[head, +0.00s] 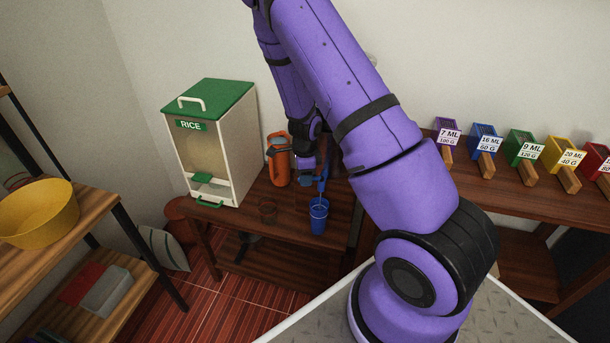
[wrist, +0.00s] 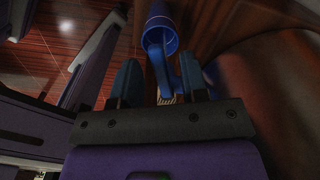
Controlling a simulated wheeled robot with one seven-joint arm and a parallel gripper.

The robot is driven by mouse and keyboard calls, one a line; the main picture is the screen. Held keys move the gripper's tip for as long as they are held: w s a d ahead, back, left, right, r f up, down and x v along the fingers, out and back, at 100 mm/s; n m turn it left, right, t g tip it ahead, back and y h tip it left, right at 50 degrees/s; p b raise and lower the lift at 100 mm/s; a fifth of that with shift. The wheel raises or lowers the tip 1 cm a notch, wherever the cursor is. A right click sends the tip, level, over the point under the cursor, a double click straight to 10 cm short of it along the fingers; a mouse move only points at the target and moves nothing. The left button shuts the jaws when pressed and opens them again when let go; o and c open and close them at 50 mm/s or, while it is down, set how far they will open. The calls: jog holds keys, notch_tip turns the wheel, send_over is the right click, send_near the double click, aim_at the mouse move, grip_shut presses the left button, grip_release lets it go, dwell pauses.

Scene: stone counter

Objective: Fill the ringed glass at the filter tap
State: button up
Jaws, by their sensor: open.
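My gripper (head: 309,180) is open above a small dark wood table. Below it stands a blue cup (head: 318,217) with a blue handle (head: 323,184) rising from it. In the wrist view the blue handle (wrist: 162,72) shows between my two open fingers, and the cup's rim (wrist: 158,38) lies beyond them. I cannot tell whether a finger touches the handle. I see no filter tap.
A white bin marked RICE (head: 217,150) with a green lid and an orange container (head: 278,158) with dark parts stand at the back of the table. Coloured labelled scoops (head: 521,150) line a shelf at right. A yellow bowl (head: 38,212) sits on the left shelf.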

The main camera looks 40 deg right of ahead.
grip_shut()
jog(key=shift+w+d+m, duration=0.2)
jog(key=shift+w+m, duration=0.05)
jog(key=shift+m, duration=0.4)
jog(key=shift+w+d+m, duration=0.15)
jog(key=shift+w+m, duration=0.1)
jog(key=shift+m, duration=0.4)
grip_release()
jog(key=shift+r, duration=0.1)
